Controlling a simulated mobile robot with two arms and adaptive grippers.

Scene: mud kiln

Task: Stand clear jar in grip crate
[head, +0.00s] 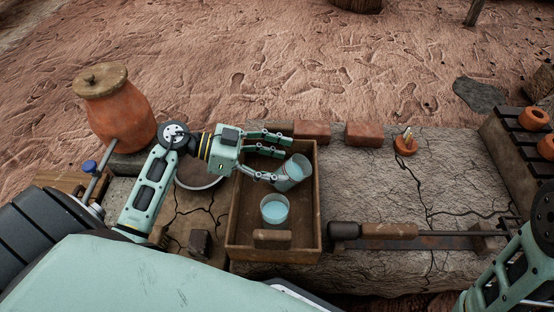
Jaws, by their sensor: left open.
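The grip crate (312,225) is a brown wooden open box in the middle of the head view. Two clear bluish jars show at it. One clear jar (275,209) stands upright inside, near the front. The other clear jar (293,172) is tilted, at the right rear part of the crate. My left gripper (282,158) is over the rear of the crate, its fingers spread open. Its lower finger reaches to the tilted jar's left side; I cannot tell if they touch. My right arm shows at the lower right, but its gripper is out of view.
A lidded clay pot (120,115) stands at the left, by a round dish (200,174). Bricks (364,134) lie behind the crate. A small orange lamp (405,143), a long-handled tool (385,231) and a rack with clay rings (500,145) are to the right. Cracked slab between is free.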

